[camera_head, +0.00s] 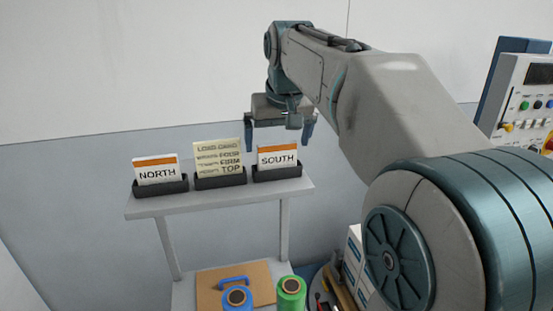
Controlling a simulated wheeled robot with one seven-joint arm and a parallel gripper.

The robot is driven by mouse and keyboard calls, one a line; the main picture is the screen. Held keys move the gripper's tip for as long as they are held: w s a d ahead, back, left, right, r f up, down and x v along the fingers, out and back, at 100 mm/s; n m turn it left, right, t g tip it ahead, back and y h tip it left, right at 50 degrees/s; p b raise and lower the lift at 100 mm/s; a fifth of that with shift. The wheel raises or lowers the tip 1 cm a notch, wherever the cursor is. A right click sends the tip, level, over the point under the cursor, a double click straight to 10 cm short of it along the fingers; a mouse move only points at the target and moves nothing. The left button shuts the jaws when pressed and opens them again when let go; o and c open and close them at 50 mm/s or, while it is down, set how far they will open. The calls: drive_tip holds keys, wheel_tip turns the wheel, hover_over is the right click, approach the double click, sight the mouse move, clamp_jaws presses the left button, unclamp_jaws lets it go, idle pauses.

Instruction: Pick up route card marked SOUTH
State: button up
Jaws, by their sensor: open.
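The route card marked SOUTH (277,157) is white with an orange band along its top. It stands upright in a dark holder (278,174) at the right end of a small grey shelf. My gripper (278,135) is above and around the level of the card's top, with its two fingers spread to either side. No card is between the fingers that I can make out as held. The depth between the fingers and the card is hard to tell.
A pale yellow text card (218,158) and a NORTH card (156,171) stand in holders left of SOUTH on the shelf (205,198). Below are a blue spool (237,298), a green spool (291,293) and a brown board (258,275). A control panel (530,103) stands at right.

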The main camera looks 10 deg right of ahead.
drive_tip(key=c, duration=1.2)
drive_tip(key=shift+r, duration=0.1)
